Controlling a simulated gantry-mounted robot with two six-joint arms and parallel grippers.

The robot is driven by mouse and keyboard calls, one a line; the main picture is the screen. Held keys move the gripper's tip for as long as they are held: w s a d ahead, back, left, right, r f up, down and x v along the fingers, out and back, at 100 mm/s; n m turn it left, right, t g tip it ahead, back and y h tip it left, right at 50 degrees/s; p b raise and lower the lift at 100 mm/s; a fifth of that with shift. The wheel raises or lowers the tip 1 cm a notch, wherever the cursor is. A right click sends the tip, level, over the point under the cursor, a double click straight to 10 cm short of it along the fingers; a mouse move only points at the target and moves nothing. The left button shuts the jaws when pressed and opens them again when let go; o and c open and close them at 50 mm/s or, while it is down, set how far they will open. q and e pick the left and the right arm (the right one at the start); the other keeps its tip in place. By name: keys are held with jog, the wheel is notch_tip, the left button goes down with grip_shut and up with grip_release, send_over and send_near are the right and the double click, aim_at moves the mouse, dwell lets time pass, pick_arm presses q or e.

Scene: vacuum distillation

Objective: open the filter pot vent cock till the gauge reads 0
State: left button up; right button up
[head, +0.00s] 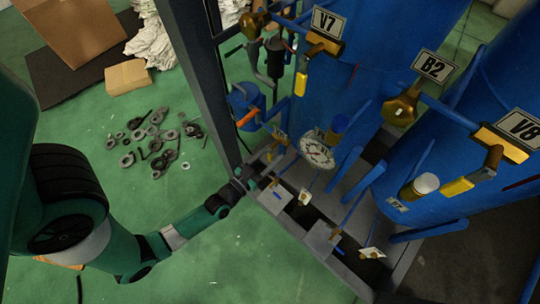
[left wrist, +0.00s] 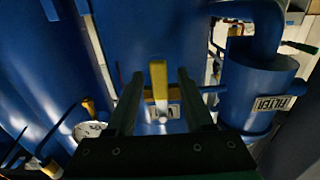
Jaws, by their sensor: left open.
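My left gripper (head: 262,172) is at the lower front edge of the blue apparatus in the head view. In the left wrist view my left gripper (left wrist: 160,98) is open. A yellow lever (left wrist: 158,76) stands upright between the fingers, with clear space on both sides; I cannot tell its depth. A small pale label is behind it, unreadable. The blue filter pot (left wrist: 255,82), labelled FILTER, is right of the fingers. The round white gauge (left wrist: 88,130) is lower left, and also shows in the head view (head: 317,150); its reading is too small to tell. My right gripper is out of view.
Large blue tanks carry yellow-handled valves under labels V7 (head: 328,22), B2 (head: 434,66) and V8 (head: 522,128). A dark frame post (head: 200,75) stands left of the filter pot. Several loose metal parts (head: 160,140) lie on the green floor, with a cardboard box (head: 72,28) behind.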

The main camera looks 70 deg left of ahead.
pick_arm(q)
grip_shut()
dwell(1.3)
